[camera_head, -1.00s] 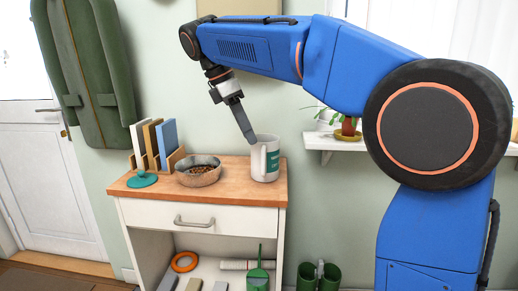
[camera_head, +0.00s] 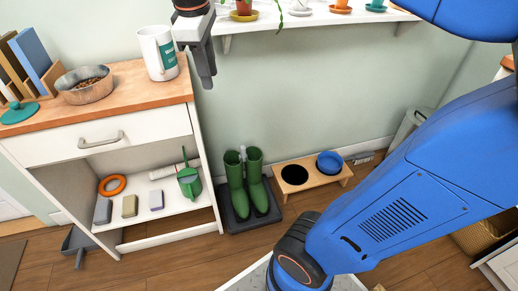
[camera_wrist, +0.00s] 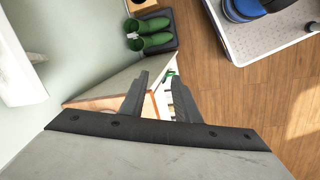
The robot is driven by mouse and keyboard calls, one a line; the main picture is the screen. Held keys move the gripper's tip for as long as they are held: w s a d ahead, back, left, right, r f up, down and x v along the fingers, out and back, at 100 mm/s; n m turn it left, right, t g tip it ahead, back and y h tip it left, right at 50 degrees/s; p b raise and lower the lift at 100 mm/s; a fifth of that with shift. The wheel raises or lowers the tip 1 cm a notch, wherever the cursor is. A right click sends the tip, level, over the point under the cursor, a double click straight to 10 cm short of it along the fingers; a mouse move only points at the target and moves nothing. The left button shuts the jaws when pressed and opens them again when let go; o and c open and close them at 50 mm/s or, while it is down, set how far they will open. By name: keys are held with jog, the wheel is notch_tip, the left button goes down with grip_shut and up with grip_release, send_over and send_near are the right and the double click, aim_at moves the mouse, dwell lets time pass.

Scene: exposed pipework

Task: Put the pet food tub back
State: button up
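The pet food tub appears to be the white, handled container with a teal label (camera_head: 158,53), upright near the right end of the wooden cabinet top (camera_head: 130,80). My gripper (camera_head: 207,82) points down just right of the tub, beyond the cabinet's right edge in the picture; whether they touch is not clear. In the wrist view its two fingers (camera_wrist: 159,88) stand apart with nothing between them. I cannot make out the tub in the wrist view.
A metal bowl of kibble (camera_head: 85,85), a teal lid-like disc (camera_head: 19,112) and a file rack share the cabinet top. A wall shelf (camera_head: 300,20) with pots is at upper right. Green boots (camera_head: 247,185) and a bowl stand (camera_head: 312,175) are on the floor.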

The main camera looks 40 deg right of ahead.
jog(key=s+d+f+m+t+y, duration=0.1)
jog(key=s+d+f+m, duration=0.3)
jog(key=s+f+m, duration=0.5)
jog(key=s+f+t, duration=0.1)
jog(key=s+f, duration=0.4)
jog(key=f, duration=0.3)
jog(key=shift+s+d+f+m+t+y, duration=0.15)
jog(key=shift+s+f+m+t+y, duration=0.1)
jog(key=shift+m+t+y, duration=0.15)
